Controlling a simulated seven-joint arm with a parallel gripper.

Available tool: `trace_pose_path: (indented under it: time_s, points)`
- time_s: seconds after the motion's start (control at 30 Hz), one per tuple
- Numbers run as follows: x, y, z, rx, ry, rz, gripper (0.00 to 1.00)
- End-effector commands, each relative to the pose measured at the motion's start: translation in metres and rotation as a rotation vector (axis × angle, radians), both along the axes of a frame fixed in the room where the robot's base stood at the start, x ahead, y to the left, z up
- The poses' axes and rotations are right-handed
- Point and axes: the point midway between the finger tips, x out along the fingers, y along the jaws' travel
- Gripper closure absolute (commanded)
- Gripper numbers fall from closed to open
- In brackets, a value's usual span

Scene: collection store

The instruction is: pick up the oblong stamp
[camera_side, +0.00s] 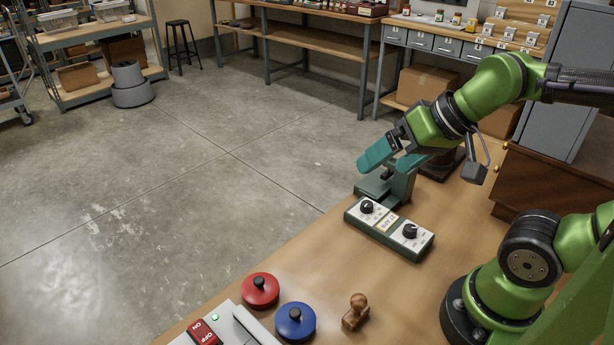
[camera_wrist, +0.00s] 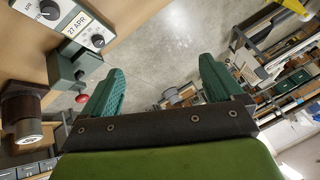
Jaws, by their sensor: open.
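A small brown wooden stamp (camera_side: 355,312) with a rounded knob handle stands on the near part of the wooden table; I take it to be the oblong stamp. The exact outline of its base is hard to make out. It does not show in the wrist view. My gripper (camera_side: 386,163) is high above the far part of the table, well away from the stamp, near a green press-like device (camera_side: 401,184). Its teal fingers are spread wide with nothing between them, as the wrist view (camera_wrist: 157,80) also shows.
A green box with two dials and a date label (camera_side: 388,229) stands between my gripper and the stamp. A red round pot (camera_side: 260,290), a blue round pot (camera_side: 295,321) and a grey switch box (camera_side: 232,327) lie left of the stamp.

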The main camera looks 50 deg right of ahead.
Motion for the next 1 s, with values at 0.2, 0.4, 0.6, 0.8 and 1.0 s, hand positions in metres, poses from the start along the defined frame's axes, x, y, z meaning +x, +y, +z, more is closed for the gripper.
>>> trace_pose_path:
  time_s: [0.2, 0.4, 0.6, 0.8, 1.0]
  points:
    - [0.0, 0.0, 0.0, 0.001, 0.0, -0.001, 0.06]
    - [0.0, 0.0, 0.0, 0.001, 0.0, -0.001, 0.13]
    - [0.0, 0.001, 0.0, 0.001, 0.003, 0.005, 0.13]
    - [0.012, 0.02, -0.021, -0.014, 0.124, 0.084, 0.13]
    - [0.031, 0.057, -0.051, -0.075, 0.402, 0.237, 0.13]
